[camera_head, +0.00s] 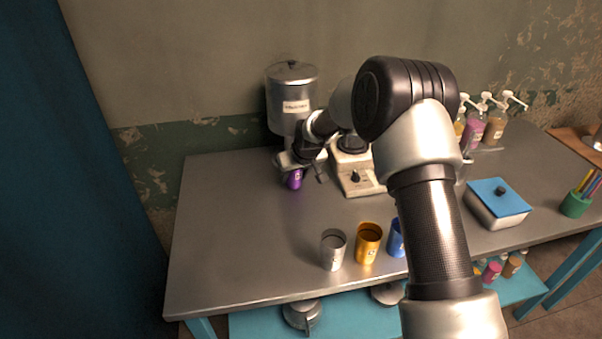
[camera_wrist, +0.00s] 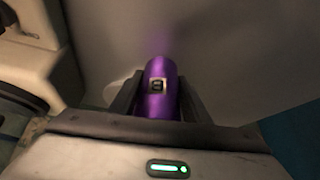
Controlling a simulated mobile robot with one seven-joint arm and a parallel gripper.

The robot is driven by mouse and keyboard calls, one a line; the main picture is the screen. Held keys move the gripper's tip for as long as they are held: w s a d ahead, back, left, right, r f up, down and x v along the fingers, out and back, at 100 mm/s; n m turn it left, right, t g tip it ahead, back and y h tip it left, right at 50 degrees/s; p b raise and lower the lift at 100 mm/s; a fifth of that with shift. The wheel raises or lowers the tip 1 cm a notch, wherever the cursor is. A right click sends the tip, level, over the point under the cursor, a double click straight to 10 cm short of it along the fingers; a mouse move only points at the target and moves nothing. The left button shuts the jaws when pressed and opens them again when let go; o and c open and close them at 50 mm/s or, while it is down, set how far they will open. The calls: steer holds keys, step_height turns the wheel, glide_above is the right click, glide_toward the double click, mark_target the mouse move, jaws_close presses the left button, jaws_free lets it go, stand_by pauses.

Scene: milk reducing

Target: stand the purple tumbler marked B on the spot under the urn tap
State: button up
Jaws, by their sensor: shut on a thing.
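The purple tumbler (camera_wrist: 160,98) fills the middle of the wrist view, with its B label facing the camera. My gripper (camera_wrist: 156,95) is shut on it, one finger on each side. In the head view the purple tumbler (camera_head: 294,179) is partly covered by my gripper (camera_head: 296,165), and it is low over the table near the urn. The urn (camera_head: 291,95) is a grey metal cylinder with a dark knob and a white label, at the back of the table. Its tap and the spot under it are hidden behind my arm. I cannot tell whether the tumbler touches the table.
A grey tumbler (camera_head: 333,250), an orange tumbler (camera_head: 368,243) and a blue tumbler (camera_head: 396,239) stand near the front edge. A hotplate-like device (camera_head: 355,172) stands right of the urn. Pump bottles (camera_head: 495,128) and a blue-lidded box (camera_head: 498,202) are further right. The table's left side is clear.

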steer(key=shift+w+d, duration=0.2)
steer(key=shift+d, duration=0.45)
steer(key=shift+w+d, duration=0.2)
steer(key=shift+d, duration=0.4)
steer(key=shift+a+f+p, duration=0.1)
steer(key=shift+a+p, duration=0.1)
steer(key=shift+p, duration=0.1)
steer(key=shift+f, duration=0.25)
steer(key=o, duration=1.1)
steer(key=shift+r, duration=0.1)
steer(key=shift+c, duration=0.2)
